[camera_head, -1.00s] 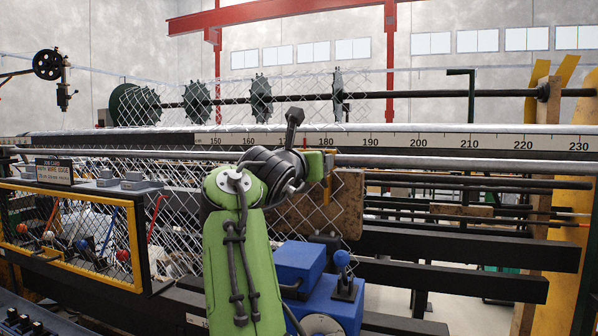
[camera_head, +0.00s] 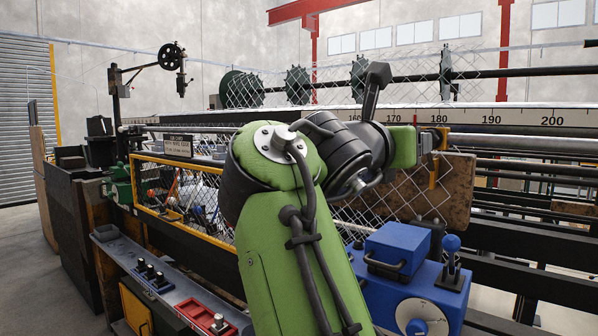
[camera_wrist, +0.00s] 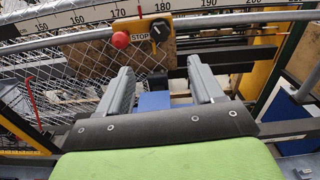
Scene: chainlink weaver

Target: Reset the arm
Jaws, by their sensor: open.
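My green arm rises in the middle of the head view, its wrist bent toward the machine. My gripper (camera_wrist: 160,92) shows in the wrist view with its two grey fingers apart and nothing between them.
A blue box with a lever (camera_head: 400,270) stands close to the right of my arm. Chain-link mesh and a ruled beam (camera_head: 500,117) lie beyond. A yellow-framed guard (camera_head: 185,222) and a control ledge (camera_head: 150,280) are on the left. Open floor (camera_head: 35,260) shows at far left.

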